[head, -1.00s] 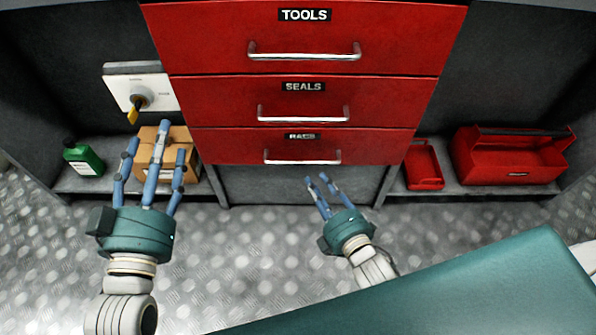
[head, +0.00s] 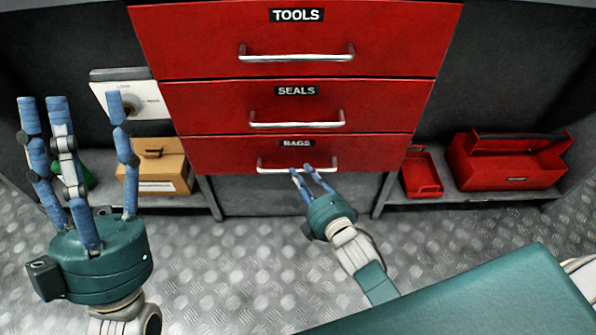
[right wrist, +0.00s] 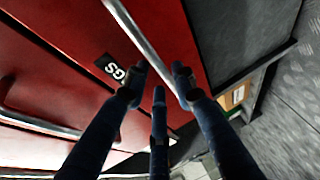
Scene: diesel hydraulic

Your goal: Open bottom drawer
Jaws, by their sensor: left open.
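The bottom drawer (head: 230,155) is the lowest of three red drawers, under TOOLS and SEALS, and looks closed. Its silver bar handle (head: 265,168) crosses its lower front; the handle also shows in the right wrist view (right wrist: 130,25). My right gripper (head: 305,172) is at the middle of this handle with its blue fingers spread. In the right wrist view, the fingertips (right wrist: 160,78) are close around the handle's bar; I cannot tell whether they touch it. My left gripper (head: 75,105) is open and empty, fingers up, at the far left.
A cardboard box (head: 160,170) and a green bottle, mostly hidden behind my left gripper, are on the left shelf. A white switch panel (head: 120,88) is above them. The metal floor before the drawers is clear.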

